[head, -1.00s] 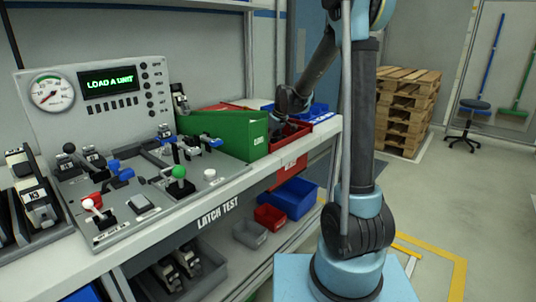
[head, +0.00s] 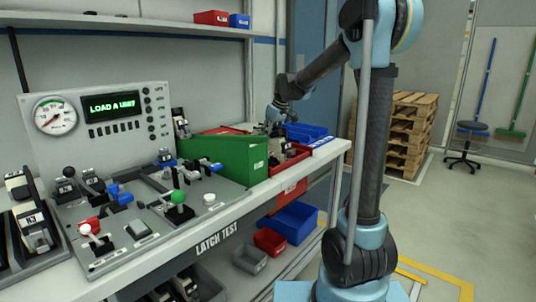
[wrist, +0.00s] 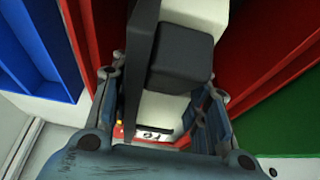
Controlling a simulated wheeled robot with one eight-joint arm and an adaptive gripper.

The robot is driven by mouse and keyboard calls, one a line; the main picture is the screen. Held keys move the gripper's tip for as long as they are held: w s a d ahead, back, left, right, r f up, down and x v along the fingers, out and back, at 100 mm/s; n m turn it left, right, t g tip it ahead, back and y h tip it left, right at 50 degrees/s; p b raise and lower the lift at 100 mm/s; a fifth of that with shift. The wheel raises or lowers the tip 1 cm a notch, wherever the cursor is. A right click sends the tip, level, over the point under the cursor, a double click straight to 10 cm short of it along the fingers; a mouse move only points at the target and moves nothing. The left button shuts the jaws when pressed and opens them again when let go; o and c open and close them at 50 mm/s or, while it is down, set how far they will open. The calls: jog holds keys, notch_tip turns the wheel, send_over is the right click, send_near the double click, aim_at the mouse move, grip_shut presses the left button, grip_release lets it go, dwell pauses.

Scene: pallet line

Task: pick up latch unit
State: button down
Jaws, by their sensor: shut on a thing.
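The latch unit (wrist: 180,58), with a pale cream body and a black block on top, is held between the fingers of my gripper (wrist: 165,80) in the wrist view. A small red and yellow part shows at its lower end. In the head view my gripper (head: 275,126) is over the red bin (head: 299,152) at the bench's far end. The held unit is small and partly hidden there by the green bin. Whether it is clear of the bin floor cannot be told.
A green bin (head: 232,154) stands left of the red bin. A blue bin (head: 306,132) is behind it on the right. The test panel (head: 108,118) reads "LOAD A UNIT". Its fixture board (head: 150,232) has several levers. Latch units stand in a rack at far left.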

notch_tip(320, 180, up, 14)
dwell(0.3)
